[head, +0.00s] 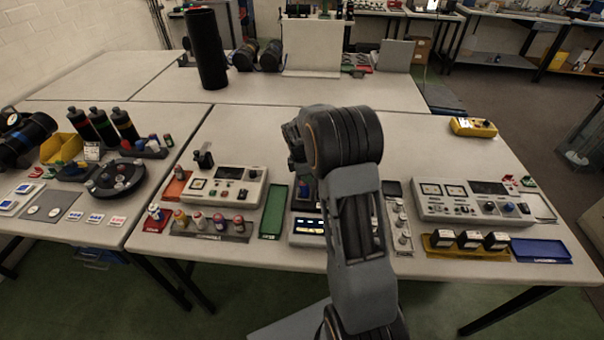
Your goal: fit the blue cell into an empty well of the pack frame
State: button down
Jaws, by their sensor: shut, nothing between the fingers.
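My arm rises from the bottom centre and bends over the middle of the front table. My gripper's fingers cannot be made out behind the arm links. A dark rack (209,235) at the front left of the right-hand table holds several small upright cells (198,221) with coloured parts. It may be the pack frame; its wells are too small to tell which are empty. A small red tray (152,225) left of it carries small pale and dark pieces (155,211). I cannot tell which piece is the blue cell.
A green tray (273,212) lies right of a white instrument (224,187). A yellow holder (439,248) with dark blocks and a blue tray (540,251) stand at the front right. A tall black cylinder (207,50) stands farther back. The table behind my elbow is mostly clear.

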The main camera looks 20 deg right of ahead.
jog(key=shift+s+f, duration=0.2)
jog(key=shift+f, duration=0.15)
